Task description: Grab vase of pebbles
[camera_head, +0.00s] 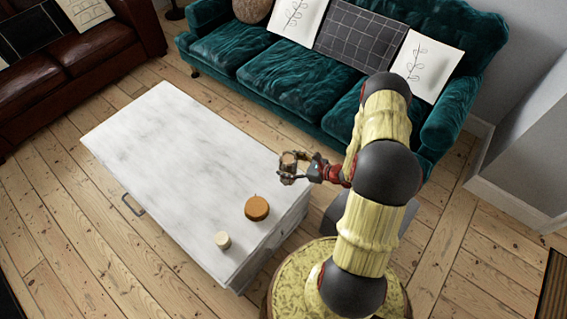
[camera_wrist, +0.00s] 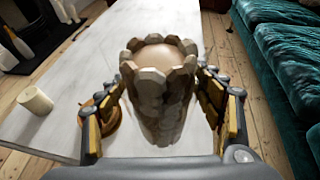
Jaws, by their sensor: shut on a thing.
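The vase of pebbles (camera_wrist: 158,90) is a stone-like, pale brown vessel with a jagged rim and a smooth rounded top inside it. In the wrist view it stands between the two fingers of my gripper (camera_wrist: 165,105), which are shut on its sides. In the head view my gripper (camera_head: 290,168) is over the right edge of the white table, with the small brown vase (camera_head: 289,158) in it, partly hidden by the fingers. I cannot tell whether the vase touches the tabletop.
The white table (camera_head: 170,150) holds a round orange-brown object (camera_head: 257,208) and a cream cylinder (camera_head: 222,240) near its front end. A teal sofa (camera_head: 290,75) stands behind the table. A brown leather sofa (camera_head: 75,60) is at the left. Most of the tabletop is clear.

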